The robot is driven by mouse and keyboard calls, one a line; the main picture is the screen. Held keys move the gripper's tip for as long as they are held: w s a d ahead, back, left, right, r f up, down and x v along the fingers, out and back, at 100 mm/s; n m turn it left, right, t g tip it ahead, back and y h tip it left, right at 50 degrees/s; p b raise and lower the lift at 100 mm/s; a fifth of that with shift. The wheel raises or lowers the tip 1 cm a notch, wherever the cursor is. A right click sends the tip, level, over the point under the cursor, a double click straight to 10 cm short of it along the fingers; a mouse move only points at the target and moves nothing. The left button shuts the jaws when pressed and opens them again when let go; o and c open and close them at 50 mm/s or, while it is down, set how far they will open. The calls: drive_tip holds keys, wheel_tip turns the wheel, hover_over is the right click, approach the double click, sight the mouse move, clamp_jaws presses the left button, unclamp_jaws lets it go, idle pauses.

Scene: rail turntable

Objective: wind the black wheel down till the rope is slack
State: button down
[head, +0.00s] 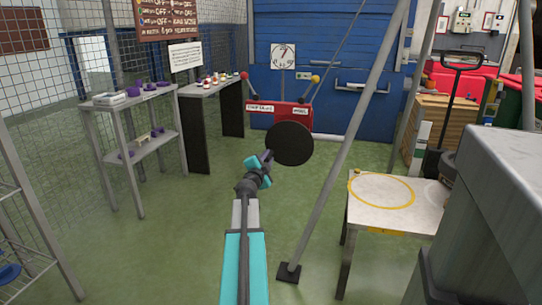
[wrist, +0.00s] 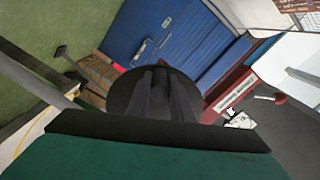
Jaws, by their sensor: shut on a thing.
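The black wheel (head: 290,144) is a plain dark disc on the front of a red winch box (head: 262,112). My gripper (head: 266,157) is at the wheel's lower left edge and is shut on it; the exact grip point is hard to see. In the wrist view the dark fingers (wrist: 165,98) are close together in front of the wheel (wrist: 122,92), which hides what lies between them. A thin, straight rope (head: 337,52) runs from near the box up to the right. It looks taut.
Levers with a red knob (head: 244,75) and a yellow knob (head: 315,78) flank the box, below a white dial (head: 283,56). A slanted grey post (head: 335,165) stands close on the right. A white table (head: 365,215) is beyond it. Shelves (head: 140,150) stand left; green floor between is clear.

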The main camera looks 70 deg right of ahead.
drive_tip(key=shift+s+n+p, duration=0.1)
drive_tip(key=shift+n+p, duration=0.2)
drive_tip(key=shift+p, duration=0.05)
drive_tip(key=shift+s+f+n+p, duration=0.45)
drive_tip(key=shift+f+n+p, duration=0.25)
drive_tip(key=shift+n, duration=0.2)
drive_tip(key=shift+s+f, duration=0.1)
drive_tip(key=shift+s+f, duration=0.1)
drive_tip(key=shift+s, duration=0.05)
drive_tip(key=shift+s+f+n+p, duration=0.3)
drive_tip(key=shift+n+p, duration=0.2)
drive_tip(key=shift+n, duration=0.1)
drive_tip(key=shift+s+f+n+p, duration=0.2)
drive_tip(key=shift+s+n+p, duration=0.05)
drive_tip(key=shift+n+p, duration=0.3)
drive_tip(key=shift+s+d+n, duration=0.1)
drive_tip(key=shift+s+n, duration=0.05)
drive_tip(key=shift+n, duration=0.2)
drive_tip(key=shift+s+f+n+p, duration=0.4)
drive_tip(key=shift+s+n+p, duration=0.2)
drive_tip(key=shift+n+p, duration=0.3)
